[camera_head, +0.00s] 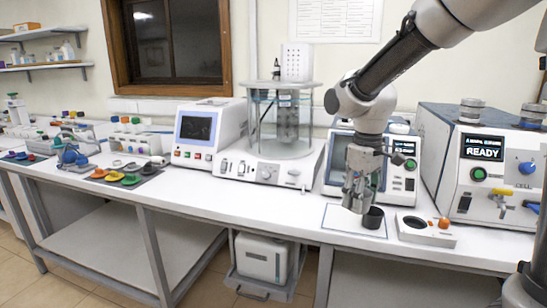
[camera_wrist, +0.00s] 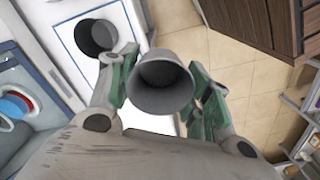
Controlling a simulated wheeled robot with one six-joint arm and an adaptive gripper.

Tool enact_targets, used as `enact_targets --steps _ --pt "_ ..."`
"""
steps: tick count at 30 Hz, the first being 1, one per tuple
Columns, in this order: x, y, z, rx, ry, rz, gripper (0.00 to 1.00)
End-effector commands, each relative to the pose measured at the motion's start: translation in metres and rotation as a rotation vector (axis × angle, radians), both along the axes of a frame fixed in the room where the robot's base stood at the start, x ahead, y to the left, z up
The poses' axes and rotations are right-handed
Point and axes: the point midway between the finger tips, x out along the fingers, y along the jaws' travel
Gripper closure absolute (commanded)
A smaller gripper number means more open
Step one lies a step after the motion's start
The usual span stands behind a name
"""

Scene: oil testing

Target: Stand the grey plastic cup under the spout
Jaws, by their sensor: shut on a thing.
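My gripper (camera_head: 357,196) is shut on a grey cup (camera_wrist: 162,92), whose open mouth faces the wrist camera between the two green-lined fingers. In the head view this cup is small and hard to separate from the fingers, just above the white mat. A second, darker cup (camera_head: 373,217) stands on the mat, close to the right of my gripper; it also shows at the upper left of the wrist view (camera_wrist: 96,36). The machine with the READY screen (camera_head: 482,165) stands at the right, with a yellow-handled valve (camera_head: 500,192) on its front. I cannot clearly make out its outlet.
A white block with a round dark recess and an orange knob (camera_head: 424,230) lies between the white mat (camera_head: 335,216) and the READY machine. A screened instrument (camera_head: 400,185) stands behind my gripper. The bench front left of the mat is clear.

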Motion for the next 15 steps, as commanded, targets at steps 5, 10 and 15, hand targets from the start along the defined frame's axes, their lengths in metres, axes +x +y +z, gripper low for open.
enact_targets --steps 5,10,15 --pt "0.014 0.005 0.010 0.000 0.000 -0.154 0.69" --pt "0.041 0.009 0.017 0.000 0.001 -0.368 0.69" --pt "0.092 -0.003 0.013 -0.001 0.003 -0.680 0.69"
